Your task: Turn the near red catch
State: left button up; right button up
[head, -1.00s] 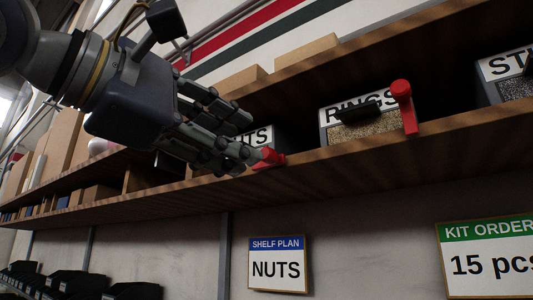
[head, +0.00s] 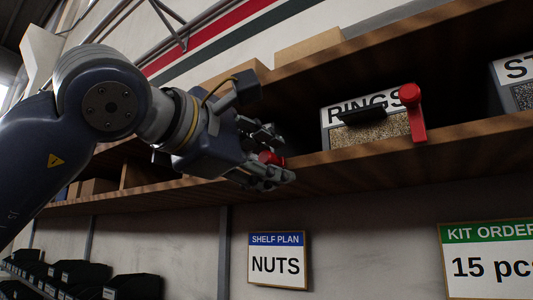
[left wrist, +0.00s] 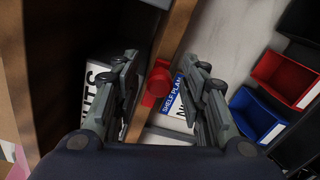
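The near red catch (head: 270,158) is on the shelf's front edge in front of the NUTS bin, partly hidden by my left gripper (head: 283,157). In the left wrist view the red catch (left wrist: 159,80) shows a round knob with a short arm toward the lower left. My left gripper (left wrist: 161,62) is open there, with one finger on each side of the catch and a gap to both. The NUTS bin (left wrist: 98,88) shows only its label, behind the left finger. My right gripper is in neither view.
A second red catch (head: 413,113) stands upright before the RINGS bin (head: 369,134). The wooden shelf edge (head: 350,172) runs beneath. A NUTS shelf plan sign (head: 277,262) and a kit order sign (head: 490,262) hang below. Red (left wrist: 285,78) and blue (left wrist: 256,116) bins show lower right.

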pick_arm(q)
jog(key=c, duration=0.8)
jog(key=shift+d+f, duration=0.1)
jog(key=shift+f, duration=0.05)
grip_shut()
